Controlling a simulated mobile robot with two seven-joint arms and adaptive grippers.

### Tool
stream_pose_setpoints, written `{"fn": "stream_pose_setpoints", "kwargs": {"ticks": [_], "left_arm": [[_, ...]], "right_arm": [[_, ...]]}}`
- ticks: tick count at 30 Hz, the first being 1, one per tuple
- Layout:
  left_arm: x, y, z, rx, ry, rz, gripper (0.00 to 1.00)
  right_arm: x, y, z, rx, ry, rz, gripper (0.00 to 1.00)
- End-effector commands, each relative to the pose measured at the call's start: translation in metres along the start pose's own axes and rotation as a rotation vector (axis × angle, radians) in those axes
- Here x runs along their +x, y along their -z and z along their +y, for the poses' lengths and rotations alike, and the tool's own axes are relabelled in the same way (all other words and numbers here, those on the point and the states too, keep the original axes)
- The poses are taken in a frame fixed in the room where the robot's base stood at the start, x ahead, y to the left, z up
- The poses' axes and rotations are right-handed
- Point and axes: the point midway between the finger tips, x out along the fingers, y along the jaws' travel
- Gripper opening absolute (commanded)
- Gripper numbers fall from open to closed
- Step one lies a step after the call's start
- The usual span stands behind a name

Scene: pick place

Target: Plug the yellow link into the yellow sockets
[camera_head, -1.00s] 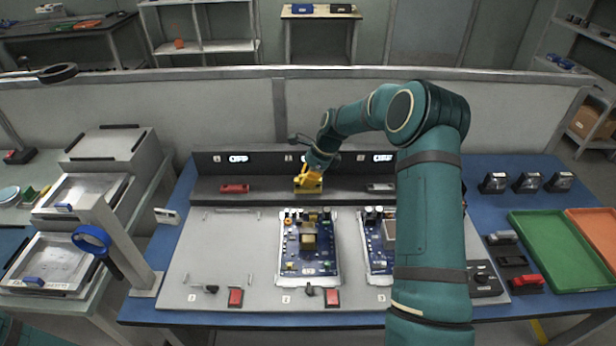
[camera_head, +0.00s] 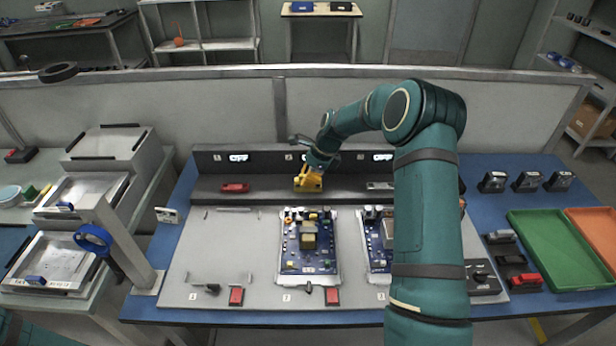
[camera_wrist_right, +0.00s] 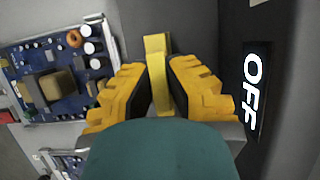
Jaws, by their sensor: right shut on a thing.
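My right gripper (camera_head: 308,180) is at the back ledge behind the middle circuit board. It also shows in the right wrist view (camera_wrist_right: 158,85), its yellow fingers shut on the yellow link (camera_wrist_right: 156,62). The link stands out between and beyond the fingertips as a slim yellow bar, close to the grey surface. The yellow sockets cannot be made out apart from the link and the fingers, so I cannot tell whether the link is seated in them. My left gripper is not in view.
A red link (camera_head: 235,188) and a grey link (camera_head: 380,186) sit on the ledge to either side. The back panel (camera_head: 262,158) rises close behind, with lit OFF displays. Circuit boards (camera_head: 308,245) lie in front. A green tray (camera_head: 560,285) is at right.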

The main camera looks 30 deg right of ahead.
Motion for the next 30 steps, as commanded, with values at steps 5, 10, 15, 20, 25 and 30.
{"fn": "stream_pose_setpoints", "kwargs": {"ticks": [5, 10, 15, 20, 25, 30], "left_arm": [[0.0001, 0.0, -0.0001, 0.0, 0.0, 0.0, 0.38], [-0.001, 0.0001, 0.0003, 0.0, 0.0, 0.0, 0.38], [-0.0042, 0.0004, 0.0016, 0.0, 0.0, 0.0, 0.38], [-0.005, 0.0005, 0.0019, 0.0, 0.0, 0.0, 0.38], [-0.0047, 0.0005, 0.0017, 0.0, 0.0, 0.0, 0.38], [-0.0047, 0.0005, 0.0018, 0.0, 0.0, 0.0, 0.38]], "right_arm": [[-0.0001, 0.0, 0.0, 0.0, 0.0, 0.0, 0.0], [-0.0005, -0.0003, 0.0, 0.0, 0.0, 0.0, 0.0], [-0.001, -0.0007, 0.0001, -0.001, 0.0, 0.0, 0.0], [-0.0006, -0.0001, 0.0, -0.001, 0.0, 0.0, 0.0], [-0.0003, 0.0, 0.0, -0.001, 0.0, 0.0, 0.0], [-0.0002, -0.0001, 0.0, 0.0, 0.0, 0.0, 0.0]]}}
